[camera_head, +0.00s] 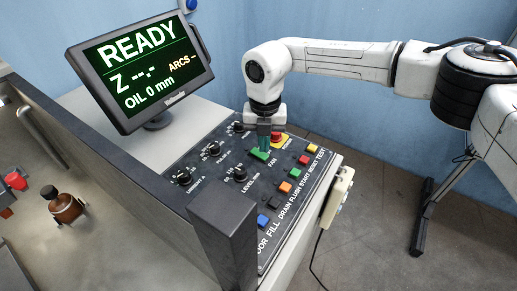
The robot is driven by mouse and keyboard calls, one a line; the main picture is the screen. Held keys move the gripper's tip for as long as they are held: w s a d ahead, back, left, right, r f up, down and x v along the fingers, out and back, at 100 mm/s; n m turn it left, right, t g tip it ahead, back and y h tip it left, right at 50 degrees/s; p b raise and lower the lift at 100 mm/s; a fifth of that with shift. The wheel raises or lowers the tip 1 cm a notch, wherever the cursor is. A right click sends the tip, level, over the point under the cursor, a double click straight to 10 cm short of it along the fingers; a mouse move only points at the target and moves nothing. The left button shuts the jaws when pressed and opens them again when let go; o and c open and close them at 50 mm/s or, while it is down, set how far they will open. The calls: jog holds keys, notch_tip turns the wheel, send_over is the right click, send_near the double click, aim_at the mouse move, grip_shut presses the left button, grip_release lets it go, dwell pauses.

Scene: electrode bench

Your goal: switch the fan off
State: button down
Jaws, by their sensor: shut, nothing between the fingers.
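A green switch (259,154) sits on the black control panel, just above the printed word FAN. My gripper (264,143) points straight down over this switch, its fingers shut and empty. The fingertips are at or just above the back part of the switch; I cannot tell whether they touch it. They hide some of the switch, so which way it is set is not clear.
A red stop button (276,137) on a yellow base stands close to the right of my gripper. Black knobs (183,177) lie left, coloured push buttons (286,187) in front. A monitor (140,65) reading READY stands at the back left. A pendant (337,195) hangs at the right edge.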

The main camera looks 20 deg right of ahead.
aim_at(264, 155)
notch_tip(264, 155, up, 5)
jog(key=p, duration=0.3)
jog(key=shift+f, duration=0.1)
dwell(0.6)
